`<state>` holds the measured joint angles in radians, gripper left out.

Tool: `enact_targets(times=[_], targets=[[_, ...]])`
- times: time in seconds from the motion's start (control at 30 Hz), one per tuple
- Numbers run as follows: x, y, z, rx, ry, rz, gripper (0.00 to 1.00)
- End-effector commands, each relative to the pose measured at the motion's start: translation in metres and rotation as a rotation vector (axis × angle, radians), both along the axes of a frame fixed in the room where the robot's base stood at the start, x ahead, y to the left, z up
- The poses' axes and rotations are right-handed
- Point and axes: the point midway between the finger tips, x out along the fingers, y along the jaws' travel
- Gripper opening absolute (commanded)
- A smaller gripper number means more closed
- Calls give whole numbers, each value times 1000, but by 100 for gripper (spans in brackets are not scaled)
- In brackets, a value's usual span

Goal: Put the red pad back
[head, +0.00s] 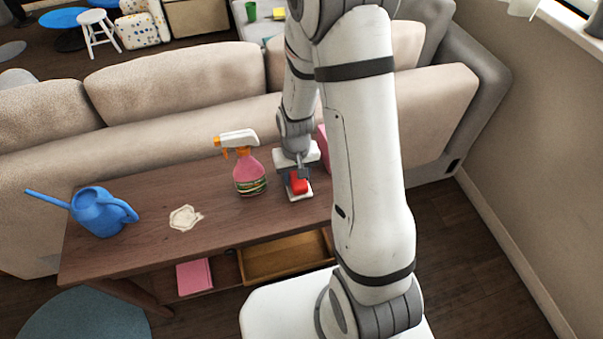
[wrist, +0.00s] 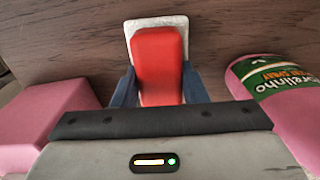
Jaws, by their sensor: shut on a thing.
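The red pad (head: 299,185) is in my gripper (head: 299,175) over the wooden table, just right of the spray bottle. In the wrist view the red pad (wrist: 159,60) sits between the two dark blue fingers, which are shut on its sides. A flat white piece (head: 300,197) shows beneath the pad; its rim (wrist: 157,22) also shows past the pad's far end in the wrist view. I cannot tell whether the pad touches it. The pad's near end is hidden by my gripper's body in the wrist view.
A pink spray bottle (head: 249,174) stands close on the left, and a pink block (head: 324,150) close on the right, partly behind my arm. A pale spill-like patch (head: 185,218) and a blue watering can (head: 98,211) are farther left. An open drawer (head: 285,257) juts out below.

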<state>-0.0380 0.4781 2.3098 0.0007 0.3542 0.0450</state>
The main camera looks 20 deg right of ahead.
Motion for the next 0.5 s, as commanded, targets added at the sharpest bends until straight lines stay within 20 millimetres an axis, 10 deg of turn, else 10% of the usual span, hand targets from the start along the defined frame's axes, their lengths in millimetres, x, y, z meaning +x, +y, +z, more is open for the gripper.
enact_targets(times=[0.2, 0.23, 0.5], targets=[[0, 0, -4, 0, 0, 1, 11], [0, 0, -3, 0, 0, 1, 40], [0, 0, -2, 0, 0, 1, 61]])
